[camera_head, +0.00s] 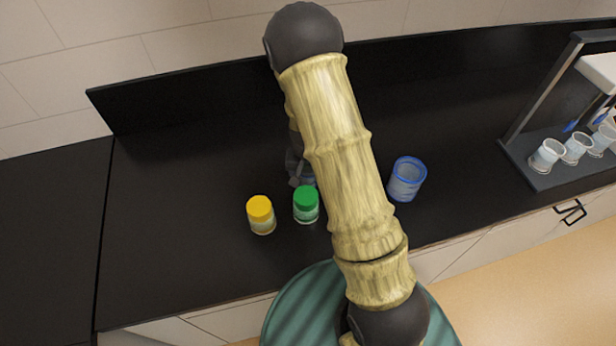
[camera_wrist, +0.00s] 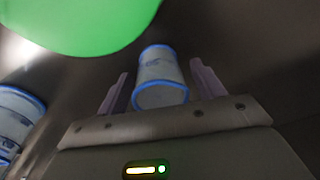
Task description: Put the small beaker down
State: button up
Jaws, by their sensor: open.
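The small beaker (camera_wrist: 160,70), pale with a blue rim, is between the two fingers of my gripper (camera_wrist: 160,67) in the wrist view. The fingers are apart, with a visible gap on each side of the beaker. The surface around it is dark; I cannot tell exactly how its base meets it. In the head view the small beaker is hidden behind my arm, and only part of my gripper (camera_head: 297,165) shows, low over the black counter (camera_head: 180,190).
A larger blue-rimmed beaker (camera_head: 407,180) stands right of my arm; a blue-rimmed beaker (camera_wrist: 14,122) shows at the wrist view's left. A green-capped jar (camera_head: 306,205) and yellow-capped jar (camera_head: 261,215) stand near the gripper. A rack (camera_head: 535,175) with several cups is right.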

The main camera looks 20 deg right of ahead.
dwell(0.5)
jog(key=c, duration=1.1)
notch_tip(320, 180, up, 10)
jog(key=shift+r+b, duration=0.1)
jog(key=shift+b, duration=0.2)
notch_tip(320, 180, up, 7)
jog(key=p, duration=0.5)
jog(key=f+n+b, duration=0.1)
jog(key=f, duration=0.4)
jog(key=w+f+n+b, duration=0.1)
jog(key=f+n+b, duration=0.1)
jog(key=f, duration=0.3)
jog(key=w+f+n+b, duration=0.1)
jog(key=f+b, duration=0.1)
jog(key=f, duration=0.2)
jog(key=shift+f+n+y, duration=0.3)
jog(key=shift+f, duration=0.1)
